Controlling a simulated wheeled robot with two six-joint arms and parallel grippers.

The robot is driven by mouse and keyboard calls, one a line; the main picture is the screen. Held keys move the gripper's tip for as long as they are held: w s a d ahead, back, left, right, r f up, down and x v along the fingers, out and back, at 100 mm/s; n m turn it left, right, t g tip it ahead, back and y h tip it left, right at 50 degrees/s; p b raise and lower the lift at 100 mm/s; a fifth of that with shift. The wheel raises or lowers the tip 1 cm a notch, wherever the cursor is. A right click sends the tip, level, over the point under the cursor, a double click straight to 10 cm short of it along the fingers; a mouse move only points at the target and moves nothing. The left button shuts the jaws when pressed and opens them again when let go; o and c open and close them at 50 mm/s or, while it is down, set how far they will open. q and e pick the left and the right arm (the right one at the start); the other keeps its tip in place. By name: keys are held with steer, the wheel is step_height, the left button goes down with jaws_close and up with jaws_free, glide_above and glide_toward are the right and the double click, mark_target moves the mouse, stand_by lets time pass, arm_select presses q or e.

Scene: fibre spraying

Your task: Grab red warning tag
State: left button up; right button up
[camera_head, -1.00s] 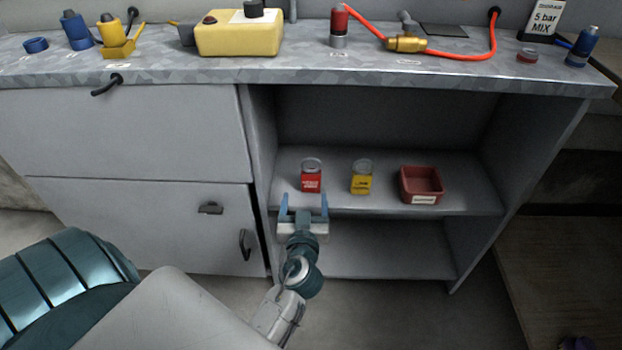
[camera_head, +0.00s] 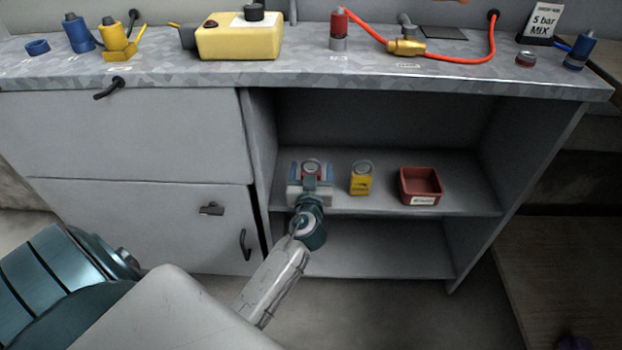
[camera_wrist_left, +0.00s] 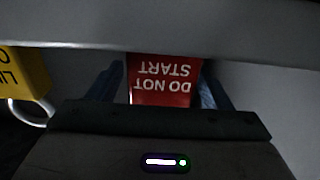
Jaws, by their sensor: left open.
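The red warning tag (camera_head: 311,168) stands on the upper shelf of the open cabinet, with a light ring at its top. My left gripper (camera_head: 311,172) is open at the tag, one blue finger on each side of it, and hides most of the tag in the head view. In the left wrist view the tag (camera_wrist_left: 162,80) shows upside-down white words "DO NOT START" between the two blue fingers. I cannot tell whether the fingers touch it. My right gripper is not in view.
A yellow tag (camera_head: 361,180) stands just right of the red one; it also shows in the left wrist view (camera_wrist_left: 22,75). A dark red bin (camera_head: 421,198) sits farther right on the shelf (camera_head: 470,200). The worktop (camera_head: 290,72) overhangs above.

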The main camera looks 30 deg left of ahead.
arm_select(q)
steer(key=shift+w, duration=0.1)
steer(key=c, duration=1.1)
steer(key=shift+r, duration=0.15)
